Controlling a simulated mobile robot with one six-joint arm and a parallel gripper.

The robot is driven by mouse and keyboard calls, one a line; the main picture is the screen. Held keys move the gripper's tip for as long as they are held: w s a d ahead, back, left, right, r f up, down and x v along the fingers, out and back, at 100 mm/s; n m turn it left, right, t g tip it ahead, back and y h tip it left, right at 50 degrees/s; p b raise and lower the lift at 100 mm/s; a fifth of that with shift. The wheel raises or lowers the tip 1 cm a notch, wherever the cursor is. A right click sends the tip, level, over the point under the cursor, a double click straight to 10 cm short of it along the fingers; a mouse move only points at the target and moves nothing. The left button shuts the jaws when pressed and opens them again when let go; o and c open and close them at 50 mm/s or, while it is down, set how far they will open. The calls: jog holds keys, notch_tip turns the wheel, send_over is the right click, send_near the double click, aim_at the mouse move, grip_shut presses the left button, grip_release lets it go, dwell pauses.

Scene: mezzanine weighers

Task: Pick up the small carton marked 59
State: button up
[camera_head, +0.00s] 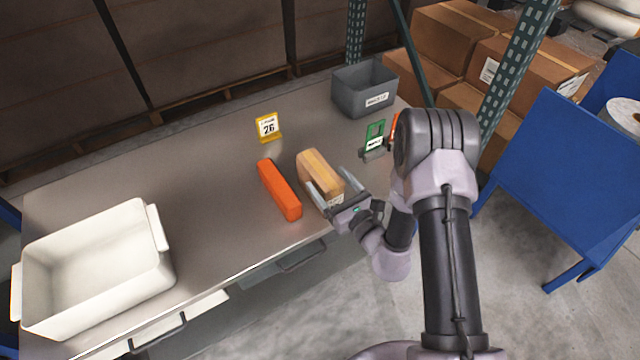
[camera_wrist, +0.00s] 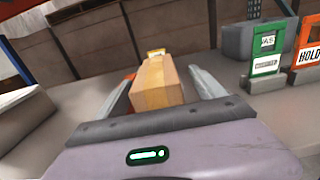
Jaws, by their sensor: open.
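A small tan carton (camera_head: 320,174) lies on the metal table, with a white label low on its near end; I cannot read a number on it. My gripper (camera_head: 331,182) is open, with one finger on each side of the carton's near part. In the wrist view the carton (camera_wrist: 157,84) stands between the two spread fingers of my gripper (camera_wrist: 160,92). Whether either finger touches it, I cannot tell.
An orange block (camera_head: 279,190) lies close left of the carton. A yellow sign reading 26 (camera_head: 268,127) stands behind. A grey bin (camera_head: 364,88) and a green sign (camera_head: 375,134) stand right. A white tub (camera_head: 96,262) sits left. The table's middle left is clear.

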aim_at(320, 172)
jog(key=x, duration=0.4)
jog(key=shift+w+a+b, duration=0.15)
jog(key=shift+a+b, duration=0.2)
jog(key=shift+b, duration=0.05)
grip_shut()
